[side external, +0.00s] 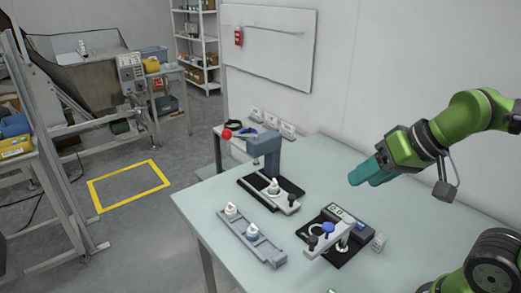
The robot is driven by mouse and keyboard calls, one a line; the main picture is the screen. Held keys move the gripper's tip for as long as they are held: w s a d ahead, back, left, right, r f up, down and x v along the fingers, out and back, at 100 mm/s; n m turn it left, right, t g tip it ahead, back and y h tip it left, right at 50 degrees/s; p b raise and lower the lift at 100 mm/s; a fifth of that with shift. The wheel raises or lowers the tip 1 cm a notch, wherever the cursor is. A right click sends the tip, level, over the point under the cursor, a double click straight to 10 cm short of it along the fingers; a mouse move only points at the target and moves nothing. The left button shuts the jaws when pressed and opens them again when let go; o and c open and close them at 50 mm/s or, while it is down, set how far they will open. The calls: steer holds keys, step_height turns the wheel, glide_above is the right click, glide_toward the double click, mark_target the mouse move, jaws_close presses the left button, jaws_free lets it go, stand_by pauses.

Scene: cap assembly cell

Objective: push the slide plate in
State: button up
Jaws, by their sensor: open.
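A pale slide plate (285,204) lies on the black base of the grey press (266,148). It sticks out in front of the press column, towards the lower right, with a dark knob near its outer end. A white-topped part (273,187) stands on the plate. The press has a lever with a red ball (227,134) at its upper left. My gripper (356,180) has teal fingers and is open, in the air above the right of the table. It is well right of the plate and touches nothing. The gap between its fingers is hard to see.
A grey rail (267,251) with two white-topped parts lies in front of the press. A gauge with a display (338,212) and a pale bar with knobs stands to the right, beside a small cube (378,243). The table (205,207) is clear at its left edge.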

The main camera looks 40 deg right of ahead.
mark_target(291, 196)
steer(key=shift+w+d+f+n+g+h, duration=0.7)
steer(key=shift+w+g, duration=1.1)
steer(key=shift+w, duration=3.8)
steer(key=shift+w+d+f+n+g+h, duration=0.3)
steer(key=shift+w+d+f+n+g, duration=0.85)
steer(key=shift+w, duration=4.4)
steer(key=shift+g, duration=0.65)
steer(key=f, duration=1)
steer(key=a+f, duration=0.1)
steer(key=f, duration=0.4)
steer(key=shift+f, duration=0.4)
steer(key=shift+c, duration=0.4)
jaws_close()
steer(key=shift+w, duration=0.1)
